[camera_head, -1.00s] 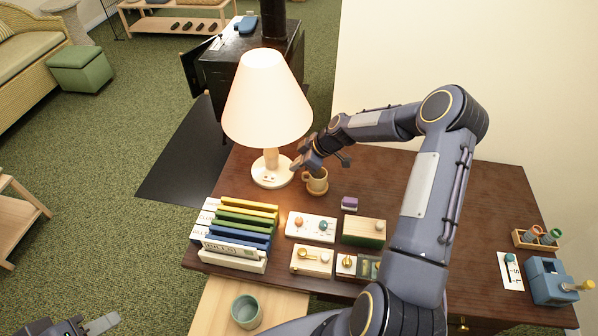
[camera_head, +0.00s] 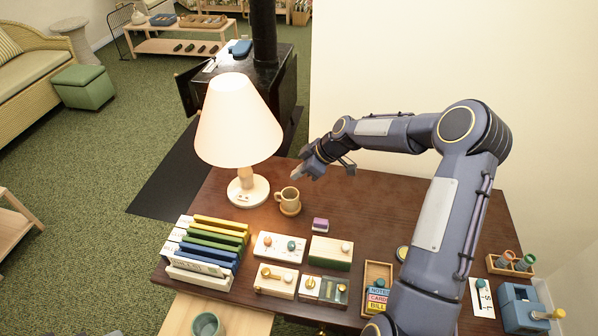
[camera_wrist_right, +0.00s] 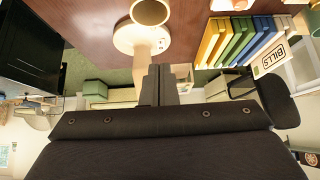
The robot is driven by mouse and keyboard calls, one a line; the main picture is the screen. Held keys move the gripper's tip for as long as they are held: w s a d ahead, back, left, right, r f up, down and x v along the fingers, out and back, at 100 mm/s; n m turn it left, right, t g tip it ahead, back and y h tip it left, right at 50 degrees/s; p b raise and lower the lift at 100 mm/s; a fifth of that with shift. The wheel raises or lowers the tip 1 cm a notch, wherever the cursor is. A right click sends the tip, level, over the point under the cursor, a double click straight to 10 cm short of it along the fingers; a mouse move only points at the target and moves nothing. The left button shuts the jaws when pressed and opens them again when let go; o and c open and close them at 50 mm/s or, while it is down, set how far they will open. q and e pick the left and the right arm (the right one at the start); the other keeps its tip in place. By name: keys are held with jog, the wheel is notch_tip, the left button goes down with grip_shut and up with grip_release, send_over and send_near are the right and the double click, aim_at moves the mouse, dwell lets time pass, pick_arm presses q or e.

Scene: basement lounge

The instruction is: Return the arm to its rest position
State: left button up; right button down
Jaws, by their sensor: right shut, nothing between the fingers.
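My right arm reaches over the right part of the dark desk (camera_head: 440,200) in the head view. Its gripper (camera_head: 304,172) is above the desk, behind and a little right of the tan mug (camera_head: 286,198), apart from it. In the right wrist view the right gripper's fingers (camera_wrist_right: 158,84) are together with nothing between them. The mug (camera_wrist_right: 150,11) also shows there at the top edge. At the bottom left of the head view only a small tip, perhaps of my left gripper, shows; its state cannot be told.
A lit lamp (camera_head: 237,125) stands left of the mug. Colored binders (camera_head: 208,245), switch boxes (camera_head: 279,246), a purple block (camera_head: 320,224) and a wooden tray (camera_head: 378,272) sit toward the front. A blue device (camera_head: 520,308) is at right. A black stove (camera_head: 245,85) stands behind.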

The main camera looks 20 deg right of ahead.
jog(key=s+a+r+m+h, duration=0.3)
jog(key=s+r+m, duration=0.3)
jog(key=s+r, duration=1.05)
jog(key=s+a+m, duration=0.1)
jog(key=s+m, duration=0.2)
jog(key=s, duration=0.6)
jog(key=s+a+f+m+t, duration=0.1)
jog(key=s+m, duration=0.2)
jog(key=s, duration=0.6)
jog(key=shift+a+f+m+y, duration=0.2)
jog(key=shift+a+m+y, duration=0.1)
